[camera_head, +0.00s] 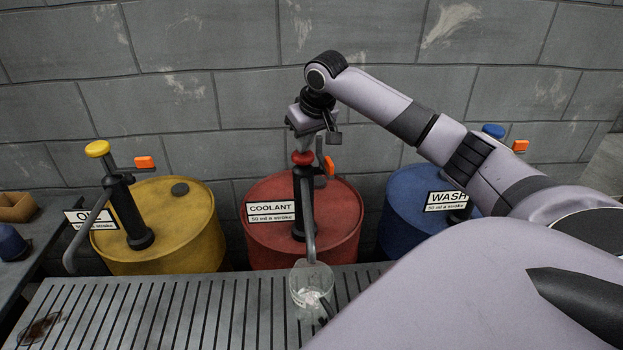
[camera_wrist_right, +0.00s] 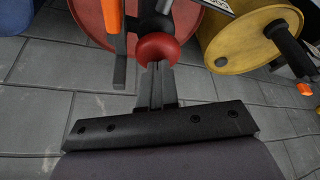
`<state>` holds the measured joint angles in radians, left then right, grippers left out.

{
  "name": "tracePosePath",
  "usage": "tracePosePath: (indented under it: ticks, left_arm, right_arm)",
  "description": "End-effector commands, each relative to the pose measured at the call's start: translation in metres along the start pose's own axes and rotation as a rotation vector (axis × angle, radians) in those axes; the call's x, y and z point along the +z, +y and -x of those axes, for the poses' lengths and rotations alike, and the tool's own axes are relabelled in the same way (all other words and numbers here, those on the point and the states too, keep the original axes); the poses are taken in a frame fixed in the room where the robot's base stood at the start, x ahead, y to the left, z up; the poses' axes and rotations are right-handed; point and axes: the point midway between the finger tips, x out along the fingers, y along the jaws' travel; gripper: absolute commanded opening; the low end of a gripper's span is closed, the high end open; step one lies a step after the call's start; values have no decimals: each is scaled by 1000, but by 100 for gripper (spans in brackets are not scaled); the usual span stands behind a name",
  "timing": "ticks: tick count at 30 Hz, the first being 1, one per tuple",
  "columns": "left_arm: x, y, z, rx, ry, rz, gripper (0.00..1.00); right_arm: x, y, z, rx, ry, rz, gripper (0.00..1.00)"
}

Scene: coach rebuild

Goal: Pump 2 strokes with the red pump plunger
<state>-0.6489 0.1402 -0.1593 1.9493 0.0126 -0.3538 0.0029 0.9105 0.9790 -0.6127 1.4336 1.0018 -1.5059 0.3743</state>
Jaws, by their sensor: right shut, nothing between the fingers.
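The red pump plunger (camera_head: 302,158) tops the pump on the red COOLANT drum (camera_head: 262,228) in the head view. My right gripper (camera_head: 304,146) is shut and points down right above the red knob. In the right wrist view the shut fingertips (camera_wrist_right: 158,68) are at the red knob (camera_wrist_right: 158,48); I cannot tell whether they touch it. The pump's grey spout (camera_head: 309,240) curves down to a clear beaker (camera_head: 311,285) on the slatted bench. The beaker has a pale patch inside; its fill is unclear. My left gripper is not in view.
A yellow OIL drum (camera_head: 175,215) with a yellow-topped pump stands left, and a blue WASH drum (camera_head: 405,215) stands right. Orange tags (camera_head: 329,166) sit beside the pumps. The slatted bench (camera_head: 170,310) is bare left of the beaker. A block wall is behind.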

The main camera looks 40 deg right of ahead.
Motion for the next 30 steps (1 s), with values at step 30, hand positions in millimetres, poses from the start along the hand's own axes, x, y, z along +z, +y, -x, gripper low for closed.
tracePosePath:
  ticks: [30]
  left_arm:
    - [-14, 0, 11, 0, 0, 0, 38]
  right_arm:
    - [-10, -1, 27, 0, -9, 2, 0]
